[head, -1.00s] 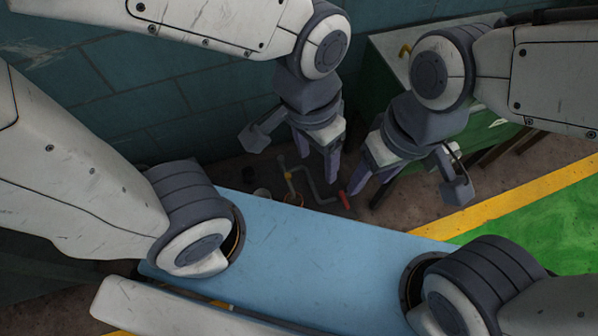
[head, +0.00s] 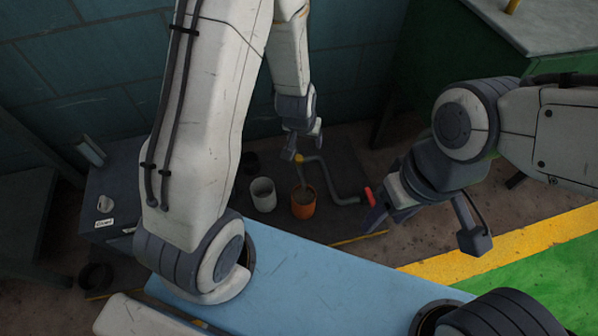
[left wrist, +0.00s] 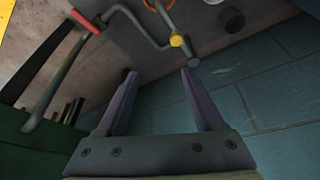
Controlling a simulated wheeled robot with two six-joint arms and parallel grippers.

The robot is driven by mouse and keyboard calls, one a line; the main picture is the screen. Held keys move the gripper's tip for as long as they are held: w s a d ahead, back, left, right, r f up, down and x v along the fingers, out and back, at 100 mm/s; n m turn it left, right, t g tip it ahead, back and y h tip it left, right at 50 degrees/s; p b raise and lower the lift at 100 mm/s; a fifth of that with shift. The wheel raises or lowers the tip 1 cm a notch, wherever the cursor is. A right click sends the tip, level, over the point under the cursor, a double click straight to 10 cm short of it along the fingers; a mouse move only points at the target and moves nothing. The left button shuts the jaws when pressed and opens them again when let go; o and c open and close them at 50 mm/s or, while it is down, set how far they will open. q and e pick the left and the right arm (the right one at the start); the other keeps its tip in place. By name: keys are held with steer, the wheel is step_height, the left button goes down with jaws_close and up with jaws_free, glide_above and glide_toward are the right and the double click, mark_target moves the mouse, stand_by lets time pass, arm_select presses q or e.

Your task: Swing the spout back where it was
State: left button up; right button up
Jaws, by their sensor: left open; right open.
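The grey bent spout pipe (head: 330,178) runs from a yellow joint (head: 299,158) on a thin upright post to a red grip (head: 369,196) at its right end. In the left wrist view the spout (left wrist: 142,28), yellow joint (left wrist: 176,40) and red grip (left wrist: 86,21) show. My left gripper (head: 303,143) is open and empty beside the yellow joint; its fingers (left wrist: 160,75) are apart, with the post's grey end near one fingertip. My right gripper (head: 387,211) is open beside the red grip; I cannot tell if it touches. An orange pot (head: 303,206) stands below the joint.
A white cup (head: 263,195) stands left of the pot. A teal block wall (head: 100,60) is behind. A green bench (head: 450,70) stands at the right back.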

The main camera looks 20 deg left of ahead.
arm_select(q)
steer(key=b, duration=0.3)
glide_toward(299, 158)
steer(key=shift+n+y, duration=0.3)
steer(key=shift+n, duration=0.1)
steer(key=b+x, duration=0.2)
steer(key=x, duration=0.2)
steer(key=b+x, duration=0.3)
steer(key=x, duration=0.2)
steer(key=shift+s+d+f, duration=0.1)
steer(key=shift+d, duration=0.15)
arm_select(e)
step_height(299, 158, down, 10)
arm_select(q)
jaws_close()
